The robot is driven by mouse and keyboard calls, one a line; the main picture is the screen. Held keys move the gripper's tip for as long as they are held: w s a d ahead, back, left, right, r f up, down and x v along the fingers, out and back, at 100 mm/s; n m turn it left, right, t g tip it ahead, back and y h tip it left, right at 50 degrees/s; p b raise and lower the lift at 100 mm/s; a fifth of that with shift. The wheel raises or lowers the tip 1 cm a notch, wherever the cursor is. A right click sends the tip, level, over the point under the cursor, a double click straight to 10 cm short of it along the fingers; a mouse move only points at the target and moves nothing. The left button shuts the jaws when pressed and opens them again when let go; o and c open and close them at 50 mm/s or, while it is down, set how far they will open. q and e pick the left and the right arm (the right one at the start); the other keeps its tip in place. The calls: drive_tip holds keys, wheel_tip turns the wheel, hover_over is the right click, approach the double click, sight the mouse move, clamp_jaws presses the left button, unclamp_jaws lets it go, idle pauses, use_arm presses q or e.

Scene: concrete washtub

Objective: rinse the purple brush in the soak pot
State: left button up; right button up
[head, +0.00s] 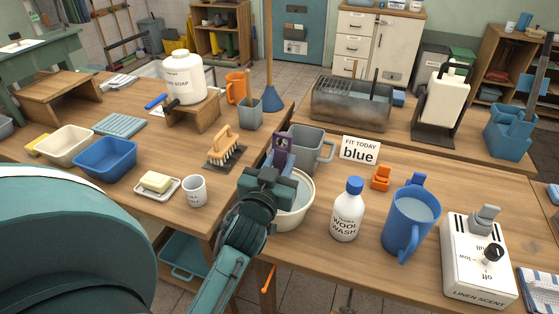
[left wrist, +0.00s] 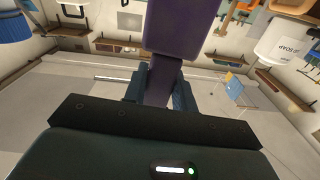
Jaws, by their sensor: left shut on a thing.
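My left gripper (head: 270,187) is shut on the purple brush (head: 284,146), whose handle stands up above the fingers. The purple brush also fills the upper middle of the left wrist view (left wrist: 180,30), with my left gripper (left wrist: 160,90) around it. Its lower end is hidden behind the gripper. A round cream pot (head: 308,199) with pale liquid in it stands right behind and below the gripper, partly covered by it. I cannot tell whether the brush touches the liquid. A grey pot with a handle (head: 318,146) stands just behind. My right gripper is not in view.
A sign (head: 359,150) reading "FIT TODAY blue", an orange fitting (head: 381,178), a wool wash bottle (head: 348,212) and a blue jug (head: 408,225) stand to the right. A white cup (head: 194,191) and a wooden brush (head: 222,148) are on the left table.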

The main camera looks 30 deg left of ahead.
use_arm(q)
drive_tip(key=shift+w+a+f+n+g+p, duration=0.15)
drive_tip(key=shift+f+n+p, duration=0.1)
drive_tip(key=shift+f, duration=0.15)
drive_tip(key=shift+w+a+f+n+g+p, duration=0.15)
drive_tip(key=shift+f+n, duration=0.1)
drive_tip(key=shift+f, duration=0.15)
drive_tip(key=shift+w+a+r, duration=0.15)
drive_tip(key=shift+a+r, duration=0.1)
drive_tip(key=shift+a, duration=0.1)
